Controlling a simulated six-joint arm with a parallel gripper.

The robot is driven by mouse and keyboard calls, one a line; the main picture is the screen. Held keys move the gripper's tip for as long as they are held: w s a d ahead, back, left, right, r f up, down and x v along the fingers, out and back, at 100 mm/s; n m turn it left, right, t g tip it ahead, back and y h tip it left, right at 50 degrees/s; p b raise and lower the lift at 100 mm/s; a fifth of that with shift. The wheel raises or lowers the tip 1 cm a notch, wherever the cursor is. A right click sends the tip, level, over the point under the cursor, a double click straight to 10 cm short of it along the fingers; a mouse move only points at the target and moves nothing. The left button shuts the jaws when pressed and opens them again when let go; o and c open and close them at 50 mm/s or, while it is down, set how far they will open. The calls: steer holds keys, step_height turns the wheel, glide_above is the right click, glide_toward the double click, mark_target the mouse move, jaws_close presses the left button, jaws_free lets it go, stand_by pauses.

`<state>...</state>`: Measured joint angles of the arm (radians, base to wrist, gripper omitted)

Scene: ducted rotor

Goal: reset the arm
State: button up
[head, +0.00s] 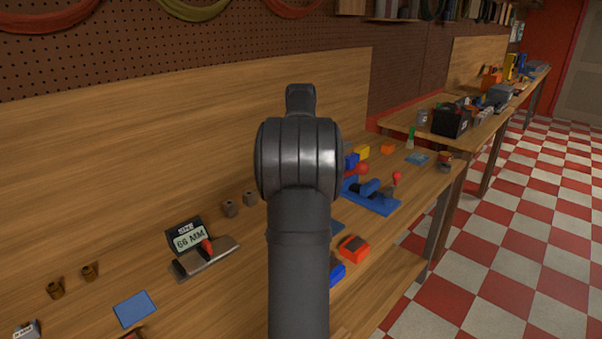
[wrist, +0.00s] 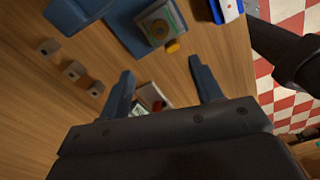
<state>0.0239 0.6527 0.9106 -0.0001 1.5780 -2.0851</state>
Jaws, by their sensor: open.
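My gripper (wrist: 160,66) is open in the wrist view, with its two blue-grey fingers apart and nothing between their tips. The wooden bench top lies beyond the fingertips, and part of a pale device with a red part (wrist: 152,98) shows between the finger bases. In the head view my dark arm stands upright in the middle of the picture. The gripper cannot be made out there, and the arm hides part of the bench.
The bench holds a 66 MM size display (head: 190,238), a blue pad (head: 134,308), an orange-red block (head: 354,249) and a blue fixture (head: 372,198). The wrist view shows a box with a green disc (wrist: 160,22) and small brown blocks (wrist: 73,70). A checkered floor (head: 520,240) lies right.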

steer(key=shift+f, duration=0.1)
stand_by(0.3)
step_height(320, 180, down, 17)
steer(key=shift+f, duration=0.1)
stand_by(0.4)
steer(key=shift+r, duration=0.2)
step_height(320, 180, up, 17)
step_height(320, 180, down, 17)
steer(key=shift+r, duration=0.1)
step_height(320, 180, up, 7)
steer(key=shift+f, duration=0.1)
steer(key=s+a, duration=0.2)
steer(key=a, duration=0.5)
steer(key=s+a, duration=0.3)
steer(key=a, duration=0.4)
steer(key=shift+s, duration=0.3)
